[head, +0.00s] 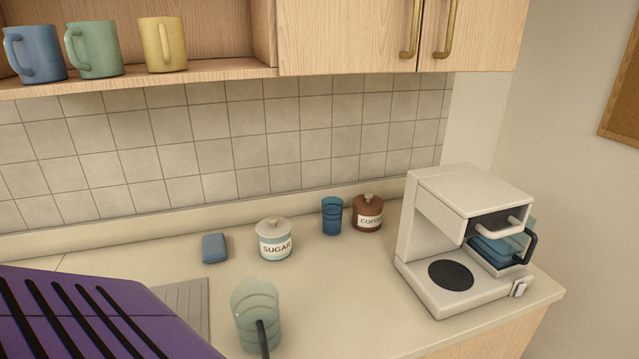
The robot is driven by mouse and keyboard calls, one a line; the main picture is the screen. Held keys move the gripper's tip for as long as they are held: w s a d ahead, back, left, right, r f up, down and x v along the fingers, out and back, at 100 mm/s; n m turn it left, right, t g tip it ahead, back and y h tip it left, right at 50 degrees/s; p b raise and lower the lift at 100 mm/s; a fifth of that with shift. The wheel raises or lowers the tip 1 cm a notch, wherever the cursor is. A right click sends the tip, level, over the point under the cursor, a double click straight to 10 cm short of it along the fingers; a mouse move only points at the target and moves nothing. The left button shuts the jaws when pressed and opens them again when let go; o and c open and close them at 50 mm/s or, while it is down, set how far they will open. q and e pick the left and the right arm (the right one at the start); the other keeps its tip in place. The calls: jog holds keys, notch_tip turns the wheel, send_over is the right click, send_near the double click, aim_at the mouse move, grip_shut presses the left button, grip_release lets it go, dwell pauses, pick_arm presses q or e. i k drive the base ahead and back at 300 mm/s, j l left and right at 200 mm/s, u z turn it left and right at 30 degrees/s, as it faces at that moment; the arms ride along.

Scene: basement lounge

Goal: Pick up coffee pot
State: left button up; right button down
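A pale green, see-through jug (258,326) with a pointed spout and a black handle stands on the counter at the lower middle. A blue see-through carafe (495,250) with a dark handle sits in the right side of the white coffee machine (428,222). The machine's round black plate (451,274) is bare. I cannot tell which of the two vessels is the coffee pot. Neither of my grippers shows in the head view.
A sugar jar (275,247), blue cup (332,222), brown coffee jar (367,221) and blue sponge-like block (214,248) stand behind the jug. Mugs line the shelf (220,71) above. A purple slotted shape, which I cannot identify, hides the lower left. Counter (345,290) between jug and machine is clear.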

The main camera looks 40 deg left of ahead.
aim_at(254, 305)
jog(key=u, duration=1.8)
jog(key=k+l+u, duration=0.15)
jog(key=l, duration=0.65)
jog(key=i, duration=0.05)
